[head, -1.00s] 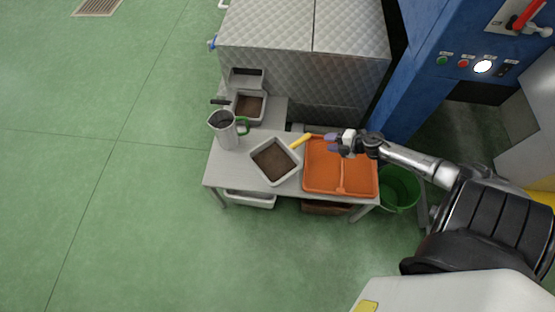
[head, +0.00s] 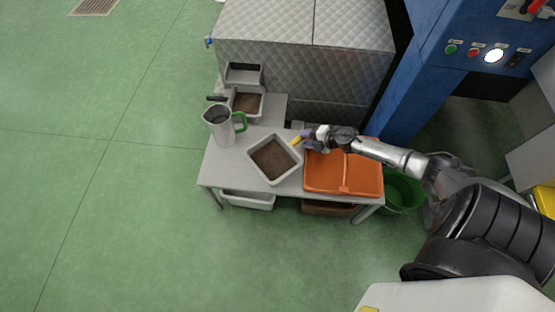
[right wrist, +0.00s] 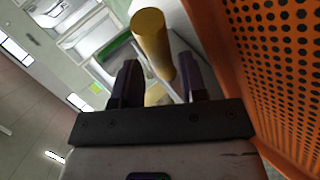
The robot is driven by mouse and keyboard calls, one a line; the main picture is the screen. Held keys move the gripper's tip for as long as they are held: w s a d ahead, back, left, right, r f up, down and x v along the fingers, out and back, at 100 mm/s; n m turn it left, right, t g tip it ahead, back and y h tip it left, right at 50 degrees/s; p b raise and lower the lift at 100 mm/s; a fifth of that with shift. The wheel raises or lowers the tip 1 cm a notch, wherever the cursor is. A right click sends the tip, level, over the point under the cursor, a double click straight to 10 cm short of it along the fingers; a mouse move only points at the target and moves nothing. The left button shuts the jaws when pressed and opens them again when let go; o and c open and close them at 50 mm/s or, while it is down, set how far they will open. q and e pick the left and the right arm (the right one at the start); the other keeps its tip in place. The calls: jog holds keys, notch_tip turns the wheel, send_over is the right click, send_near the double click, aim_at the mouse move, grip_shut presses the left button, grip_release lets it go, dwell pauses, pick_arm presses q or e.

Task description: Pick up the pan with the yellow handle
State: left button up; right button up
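The pan (head: 273,161) is a pale square pan with brown contents, sitting on the grey table. Its yellow handle (head: 296,140) points to the upper right, and its outer end is hidden by my right gripper (head: 306,136). In the right wrist view the yellow handle (right wrist: 152,45) shows at and between the two dark fingers of my right gripper (right wrist: 160,80). The fingers are apart, with space beside the handle, and are not closed on it. My left gripper is out of view.
An orange perforated tray (head: 343,188) stands right of the pan, under my right arm. A metal jug (head: 221,128) with a green handle stands to the left. Another pan (head: 247,103) sits under the machine spout. A green bucket (head: 404,192) stands right of the table.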

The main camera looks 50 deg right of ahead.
jog(key=shift+b+x, duration=0.4)
jog(key=shift+x, duration=0.85)
jog(key=shift+s, duration=0.1)
grip_shut()
jog(key=shift+r, duration=0.1)
